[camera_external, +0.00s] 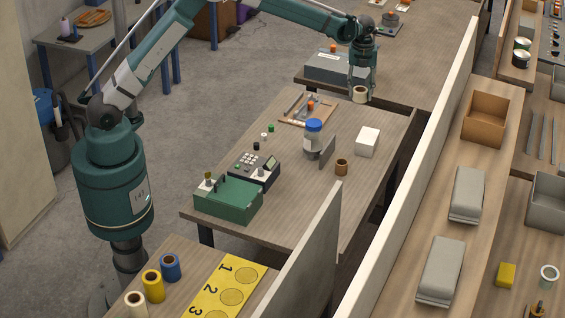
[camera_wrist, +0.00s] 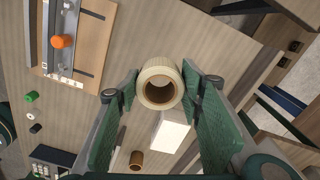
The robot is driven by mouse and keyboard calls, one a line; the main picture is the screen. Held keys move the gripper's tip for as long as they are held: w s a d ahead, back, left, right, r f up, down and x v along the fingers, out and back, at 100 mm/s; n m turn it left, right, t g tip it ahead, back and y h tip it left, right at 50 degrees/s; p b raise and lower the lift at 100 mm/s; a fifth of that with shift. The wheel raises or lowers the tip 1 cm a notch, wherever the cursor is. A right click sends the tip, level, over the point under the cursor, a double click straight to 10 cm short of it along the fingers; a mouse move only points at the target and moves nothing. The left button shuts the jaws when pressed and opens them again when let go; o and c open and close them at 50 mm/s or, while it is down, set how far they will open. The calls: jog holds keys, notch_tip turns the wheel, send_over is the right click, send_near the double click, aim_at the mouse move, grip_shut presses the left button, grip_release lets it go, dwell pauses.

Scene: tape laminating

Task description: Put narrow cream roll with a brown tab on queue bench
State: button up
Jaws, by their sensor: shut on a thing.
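My gripper (camera_external: 361,88) is shut on a cream roll (camera_external: 360,95), held high over the far right end of the middle bench (camera_external: 300,220). In the wrist view the cream roll (camera_wrist: 153,70) sits between the two green fingers, its open brown core facing the camera. I cannot make out a brown tab on it. A bench (camera_external: 180,257) at the lower left bears a yellow mat (camera_external: 214,275) with circles numbered 1, 2 and 3. Beside the mat stand a blue roll (camera_external: 170,268), a yellow roll (camera_external: 153,286) and another cream roll (camera_external: 136,304).
The middle bench holds a green box (camera_external: 229,202), a keypad device (camera_external: 255,167), a blue-capped jar (camera_external: 313,138), a white block (camera_external: 367,142), a small brown roll (camera_external: 342,167) and a tray (camera_external: 300,110). An upright panel (camera_external: 305,260) stands beside the numbered mat.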

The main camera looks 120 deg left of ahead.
jog(key=w+d+m+b, duration=0.1)
jog(key=w+d+m, duration=0.25)
jog(key=d, duration=1.75)
jog(key=w+d+m+b, duration=0.15)
jog(key=w+d, duration=0.35)
jog(key=d, duration=1.6)
jog(key=s+d+m+b, duration=0.15)
jog(key=s+d, duration=0.25)
jog(key=d, duration=0.8)
jog(key=s+d+m+p, duration=0.1)
jog(key=s+d+m, duration=0.2)
jog(key=d, duration=0.9)
jog(key=s+d+f+m+b, duration=0.1)
jog(key=s+d+f+m, duration=0.1)
jog(key=s+d, duration=1)
jog(key=s+d+f+m+b, duration=0.2)
jog(key=s+d+m, duration=0.2)
jog(key=s+d, duration=0.9)
jog(key=shift+s+f, duration=0.4)
jog(key=shift+s, duration=1.15)
jog(key=shift+d+f, duration=0.1)
jog(key=shift+f+b, duration=0.65)
jog(key=shift+f, duration=2.15)
